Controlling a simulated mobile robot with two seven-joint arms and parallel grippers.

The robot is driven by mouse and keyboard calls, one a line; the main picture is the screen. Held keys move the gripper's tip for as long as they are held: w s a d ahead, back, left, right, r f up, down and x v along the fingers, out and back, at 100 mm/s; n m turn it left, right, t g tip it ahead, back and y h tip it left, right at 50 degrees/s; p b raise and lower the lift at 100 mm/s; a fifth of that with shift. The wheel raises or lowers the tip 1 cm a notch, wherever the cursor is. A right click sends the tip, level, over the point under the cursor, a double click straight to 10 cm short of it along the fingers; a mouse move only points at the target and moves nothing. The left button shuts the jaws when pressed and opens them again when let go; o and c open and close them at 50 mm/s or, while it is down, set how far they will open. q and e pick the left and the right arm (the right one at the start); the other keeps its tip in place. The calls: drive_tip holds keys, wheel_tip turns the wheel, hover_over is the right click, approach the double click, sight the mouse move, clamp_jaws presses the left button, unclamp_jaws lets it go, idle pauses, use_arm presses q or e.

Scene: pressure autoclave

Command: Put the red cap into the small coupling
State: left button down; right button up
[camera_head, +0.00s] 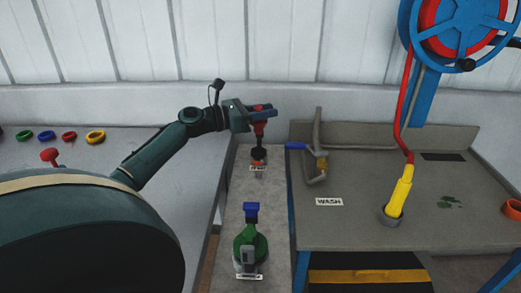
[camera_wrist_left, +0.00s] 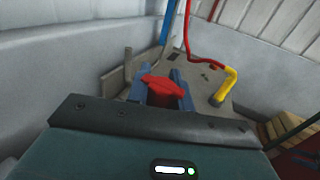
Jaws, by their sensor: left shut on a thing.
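My left gripper (camera_head: 262,110) comes in from the left, and its blue fingers are shut on the red cap (camera_head: 259,127). The cap hangs below the fingers in the head view. In the left wrist view the red cap (camera_wrist_left: 163,87) sits between the two blue fingers (camera_wrist_left: 162,92). Straight below it on the narrow grey bench stands a small dark fitting (camera_head: 258,154), which looks like the small coupling, with a label in front. The cap's lower end is at or just above this fitting; I cannot tell whether they touch. My right gripper is not in view.
To the right are a grey bracket with a blue handle (camera_head: 318,160), a WASH label (camera_head: 329,202) and a yellow nozzle (camera_head: 399,191). Coloured rings (camera_head: 69,136) lie at left.

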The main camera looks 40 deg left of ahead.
sight(264, 149)
use_arm(q)
wheel_tip(264, 149, down, 9)
drive_tip(key=shift+r+b, duration=0.2)
drive_tip(key=shift+b, duration=0.35)
drive_tip(key=shift+f, duration=0.3)
drive_tip(key=c, duration=1.2)
unclamp_jaws()
drive_tip(key=shift+c, duration=0.2)
drive_tip(key=shift+r, duration=0.25)
drive_tip(key=v, duration=1.2)
drive_tip(key=shift+d, duration=0.1)
